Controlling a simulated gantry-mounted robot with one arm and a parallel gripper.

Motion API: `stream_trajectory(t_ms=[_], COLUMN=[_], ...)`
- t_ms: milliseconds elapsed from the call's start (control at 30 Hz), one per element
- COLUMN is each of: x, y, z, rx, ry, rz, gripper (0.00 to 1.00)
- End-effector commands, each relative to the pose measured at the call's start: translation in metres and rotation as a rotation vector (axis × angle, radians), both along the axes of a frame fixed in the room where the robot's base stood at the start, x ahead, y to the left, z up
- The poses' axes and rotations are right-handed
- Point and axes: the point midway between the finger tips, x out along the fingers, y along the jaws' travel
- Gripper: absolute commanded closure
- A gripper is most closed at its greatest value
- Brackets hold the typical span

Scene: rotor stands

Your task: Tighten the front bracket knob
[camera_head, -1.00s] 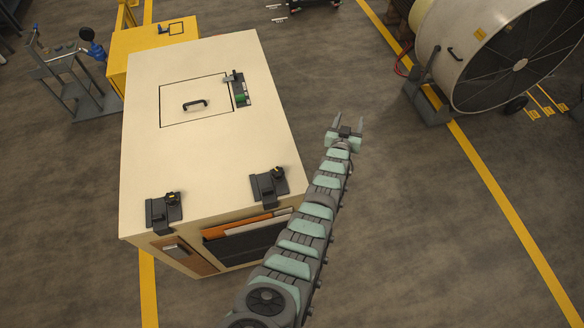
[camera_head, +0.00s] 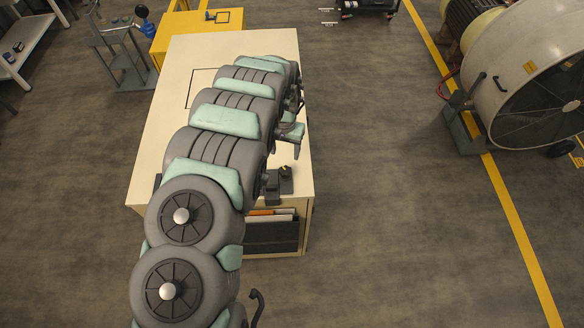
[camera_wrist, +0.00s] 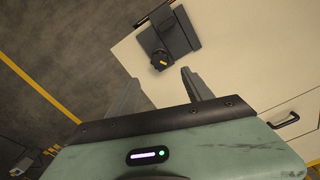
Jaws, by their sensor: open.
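A dark bracket (camera_head: 272,188) with a black knob (camera_head: 286,171) sits at the front right of the cream cabinet's top. In the wrist view a dark bracket (camera_wrist: 175,32) is clamped near the cabinet edge, and its black knob (camera_wrist: 160,58) carries a yellow mark. My gripper (camera_wrist: 159,76) is open, its two fingers apart and empty. The knob appears just beyond the fingertips, between their lines, with no contact visible. In the head view my gripper (camera_head: 290,150) hangs behind the right bracket, partly hidden by my arm. The left front bracket is almost wholly hidden by my arm.
The cream cabinet (camera_head: 190,50) has a hatch handle (camera_wrist: 285,119) and an open front shelf with folders (camera_head: 270,215). A large fan (camera_head: 535,75) stands right; floor between is clear.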

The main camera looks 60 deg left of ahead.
Motion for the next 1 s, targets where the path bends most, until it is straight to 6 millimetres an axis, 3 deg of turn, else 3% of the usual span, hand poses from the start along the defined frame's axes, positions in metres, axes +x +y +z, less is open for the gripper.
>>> stream_trajectory(t_ms=[167, 1000], x=[-0.002, 0.001], y=[-0.001, -0.001], z=[-0.010, -0.096], rx=[-0.006, -0.003], ry=[0.004, -0.002], rz=[0.000, 0.000], gripper=[0.41, 0.41])
